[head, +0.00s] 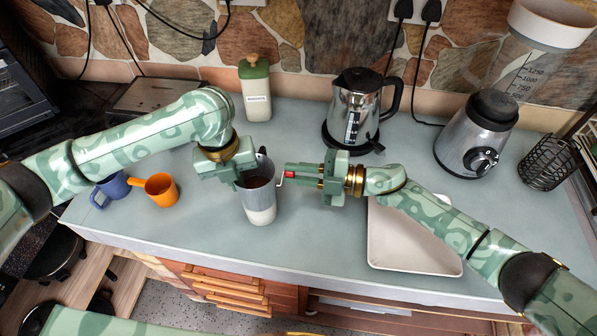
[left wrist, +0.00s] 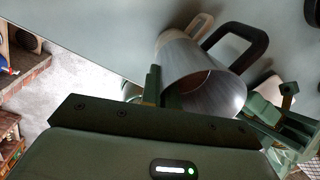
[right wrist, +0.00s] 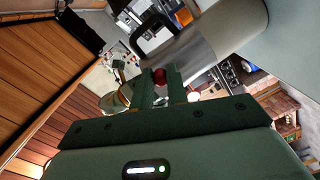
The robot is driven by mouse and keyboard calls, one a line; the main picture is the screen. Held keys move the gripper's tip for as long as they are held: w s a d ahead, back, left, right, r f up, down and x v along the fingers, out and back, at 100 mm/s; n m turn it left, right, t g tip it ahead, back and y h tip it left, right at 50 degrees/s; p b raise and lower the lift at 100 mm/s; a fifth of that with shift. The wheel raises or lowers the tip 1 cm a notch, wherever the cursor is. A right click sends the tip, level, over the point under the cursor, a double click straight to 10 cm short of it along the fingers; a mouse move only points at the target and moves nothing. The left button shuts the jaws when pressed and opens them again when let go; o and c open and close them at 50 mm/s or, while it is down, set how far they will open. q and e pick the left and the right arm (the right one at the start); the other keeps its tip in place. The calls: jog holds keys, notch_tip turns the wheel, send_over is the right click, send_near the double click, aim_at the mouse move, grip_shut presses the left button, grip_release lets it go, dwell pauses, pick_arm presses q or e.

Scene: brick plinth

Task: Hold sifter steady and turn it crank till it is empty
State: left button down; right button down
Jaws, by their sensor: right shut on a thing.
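The sifter (head: 261,188) is a metal cup with a whitish lower part, close to the counter's front. Its open mouth and dark handle show in the left wrist view (left wrist: 214,92); I cannot tell what is inside. My left gripper (head: 238,178) is at its left rim, fingers close together astride the wall. My right gripper (head: 297,175) is shut on the red crank knob (head: 290,174) at the sifter's right side. The knob also shows between the fingers in the right wrist view (right wrist: 159,76), beside the sifter's side (right wrist: 205,40).
A cream tray (head: 375,255) lies right, under my right arm. A kettle (head: 355,108), a green-lidded bottle (head: 256,98), a blender base (head: 470,150) and a wire basket (head: 547,163) stand behind. Orange (head: 161,190) and blue (head: 113,186) cups stand left. The counter's front edge is close.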

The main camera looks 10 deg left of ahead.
jog(key=shift+s+a+r, duration=0.15)
dwell(0.3)
jog(key=c, duration=1.4)
grip_release()
jog(key=shift+o, duration=0.2)
jog(key=s+d, duration=0.1)
jog(key=d, duration=1.1)
jog(key=shift+r, duration=0.3)
